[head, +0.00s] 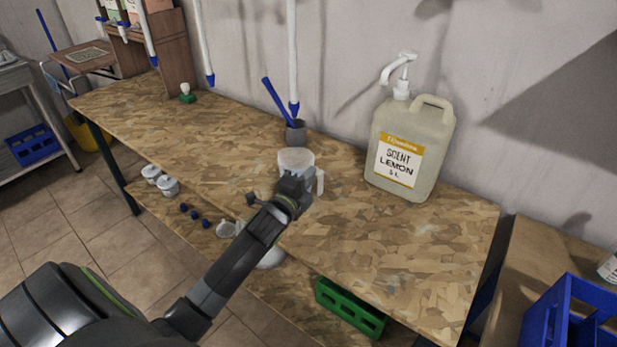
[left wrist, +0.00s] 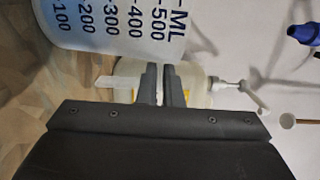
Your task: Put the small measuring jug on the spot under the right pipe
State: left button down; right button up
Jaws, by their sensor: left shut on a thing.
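The measuring jug (head: 296,160) is whitish and translucent, with a handle on its right side. It is over the middle of the wooden table in the head view. In the left wrist view its wall with ML marks (left wrist: 115,22) fills the upper left. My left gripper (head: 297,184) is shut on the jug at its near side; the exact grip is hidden. The fingers also show in the left wrist view (left wrist: 163,85). The right pipe (head: 292,50) is white with a blue tip and hangs at the wall behind the jug. My right gripper is not in view.
A grey pot (head: 296,132) with a blue stick stands just below the right pipe's tip. A large lemon detergent canister (head: 410,150) with a pump stands to the right. Another pipe (head: 204,45) hangs further left. The table (head: 400,250) is clear at the front right.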

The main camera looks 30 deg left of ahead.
pick_arm(q)
jog(key=shift+f, duration=0.15)
jog(key=c, duration=1.6)
grip_release()
jog(key=s, duration=0.8)
jog(key=s+b, duration=0.1)
jog(key=s, duration=0.3)
jog(key=shift+d+r, duration=0.2)
jog(key=shift+d, duration=0.1)
